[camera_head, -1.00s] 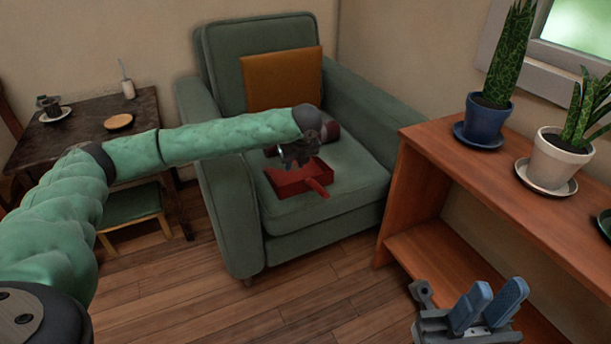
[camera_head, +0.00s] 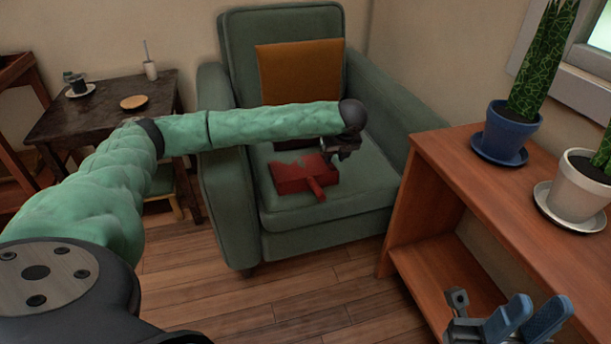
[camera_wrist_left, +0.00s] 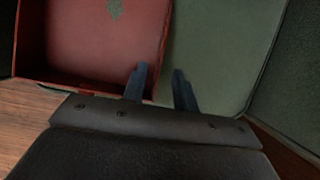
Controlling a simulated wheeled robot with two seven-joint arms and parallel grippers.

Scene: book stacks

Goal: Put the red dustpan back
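The red dustpan (camera_head: 292,176) lies on the seat of the green armchair (camera_head: 222,205), its short handle pointing toward the front. My left gripper (camera_head: 338,152) is over the seat at the dustpan's right side. In the left wrist view, its two fingers (camera_wrist_left: 160,88) are apart, with the right edge of the dustpan (camera_wrist_left: 105,50) appearing between them. I cannot tell whether either finger touches it. My right gripper (camera_head: 530,318) is low at the bottom right, beside the wooden shelf, its blue fingers apart and empty.
An orange cushion (camera_head: 300,75) leans on the chair back. A wooden shelf (camera_head: 455,180) with a blue potted plant (camera_head: 507,130) and a white potted plant (camera_head: 578,190) stands right. A dark table (camera_head: 105,122) is left. Bare floor (camera_head: 290,295) lies in front.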

